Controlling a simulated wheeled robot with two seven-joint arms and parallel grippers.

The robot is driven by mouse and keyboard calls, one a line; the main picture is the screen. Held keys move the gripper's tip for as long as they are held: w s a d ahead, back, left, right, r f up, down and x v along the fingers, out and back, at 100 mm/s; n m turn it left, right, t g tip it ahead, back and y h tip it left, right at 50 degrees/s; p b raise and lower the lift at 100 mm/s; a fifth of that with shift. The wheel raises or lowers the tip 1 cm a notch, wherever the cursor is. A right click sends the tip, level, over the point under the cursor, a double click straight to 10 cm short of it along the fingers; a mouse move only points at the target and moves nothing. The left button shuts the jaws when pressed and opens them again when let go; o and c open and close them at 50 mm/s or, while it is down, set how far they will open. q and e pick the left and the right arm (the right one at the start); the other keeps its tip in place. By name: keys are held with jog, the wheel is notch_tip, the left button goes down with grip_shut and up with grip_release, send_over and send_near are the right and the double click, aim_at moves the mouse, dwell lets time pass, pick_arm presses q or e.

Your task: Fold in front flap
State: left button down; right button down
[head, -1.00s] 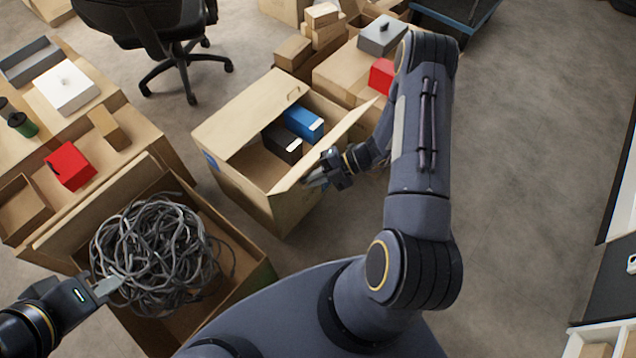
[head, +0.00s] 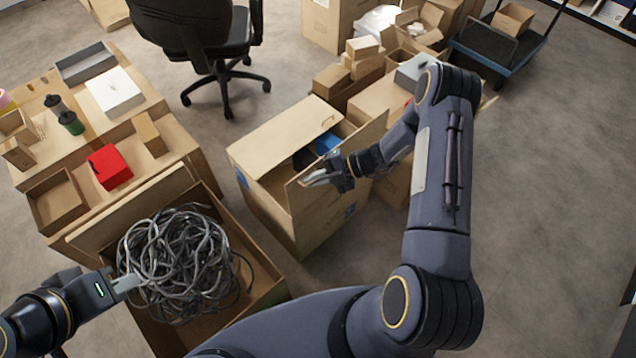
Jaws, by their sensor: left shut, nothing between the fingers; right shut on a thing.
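The cardboard carton (head: 300,222) stands on the floor in the middle, partly open. Its near-right flap (head: 362,148) stands tilted up beside the opening. My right gripper (head: 316,178) is at this flap's left end, shut on the flap. The far-left flap (head: 285,127) lies over the far-left part of the opening. A blue box (head: 328,144) and a black box (head: 303,158) inside are mostly hidden by the flaps. My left gripper (head: 128,284) is shut and empty beside a bundle of grey cable (head: 180,262) at the lower left.
The cable lies in an open carton (head: 262,290). A cardboard surface at the left holds a red box (head: 109,166), a white box (head: 114,92) and bottles. More cartons (head: 382,102) stand behind, with an office chair (head: 215,45) at the back. The floor at the right is clear.

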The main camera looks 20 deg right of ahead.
jog(key=shift+w+a+r, duration=0.2)
jog(key=shift+w+r, duration=0.05)
jog(key=shift+w, duration=0.3)
jog(key=c, duration=1.8)
grip_release()
jog(key=shift+f+v, duration=0.1)
jog(key=shift+v, duration=1.85)
jog(key=shift+f+v, duration=0.15)
jog(key=shift+v, duration=1.8)
